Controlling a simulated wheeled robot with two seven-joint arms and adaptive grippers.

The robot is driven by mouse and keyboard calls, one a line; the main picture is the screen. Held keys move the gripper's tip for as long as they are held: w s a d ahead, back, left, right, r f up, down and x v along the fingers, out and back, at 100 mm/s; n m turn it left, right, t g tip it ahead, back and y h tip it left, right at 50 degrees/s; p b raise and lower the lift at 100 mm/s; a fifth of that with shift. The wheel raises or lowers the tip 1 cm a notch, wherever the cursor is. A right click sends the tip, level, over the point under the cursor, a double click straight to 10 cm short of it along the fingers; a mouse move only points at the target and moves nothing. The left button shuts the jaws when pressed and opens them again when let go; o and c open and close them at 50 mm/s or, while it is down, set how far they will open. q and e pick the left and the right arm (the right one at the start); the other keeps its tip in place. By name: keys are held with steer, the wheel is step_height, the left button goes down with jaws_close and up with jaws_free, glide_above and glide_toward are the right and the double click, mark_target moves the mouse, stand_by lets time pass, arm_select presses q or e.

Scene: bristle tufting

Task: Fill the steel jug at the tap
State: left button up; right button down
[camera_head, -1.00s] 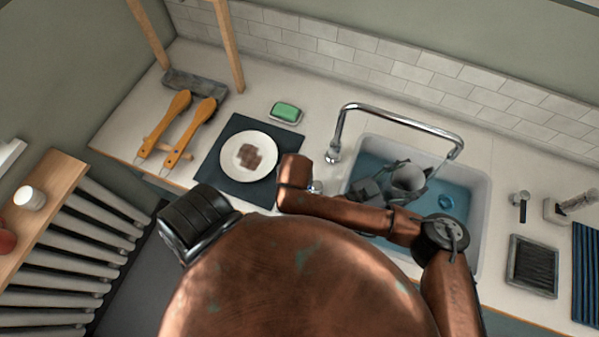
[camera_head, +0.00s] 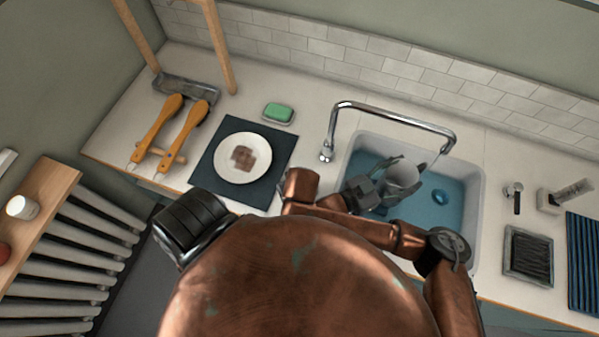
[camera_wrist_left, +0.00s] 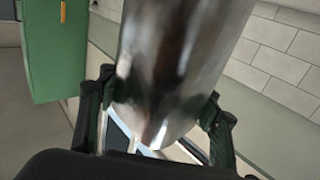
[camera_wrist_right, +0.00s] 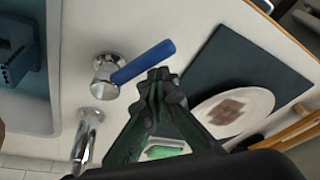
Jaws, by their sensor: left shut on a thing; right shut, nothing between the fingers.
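My right gripper (camera_wrist_right: 160,75) is shut and empty, close beside the tap's blue lever (camera_wrist_right: 143,63); contact is unclear.
The sink (camera_head: 478,205) has a blue basin with a small blue ring (camera_head: 440,196) inside. Left of it are a plate (camera_head: 260,165) on a dark mat (camera_head: 205,180), green soap (camera_head: 278,112) and orange-handled brushes (camera_head: 160,130). A dark bristle block (camera_head: 528,255) lies right of the sink.

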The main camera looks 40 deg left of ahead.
steer(key=shift+s+d, duration=0.2)
steer(key=shift+d, duration=0.45)
stand_by(0.3)
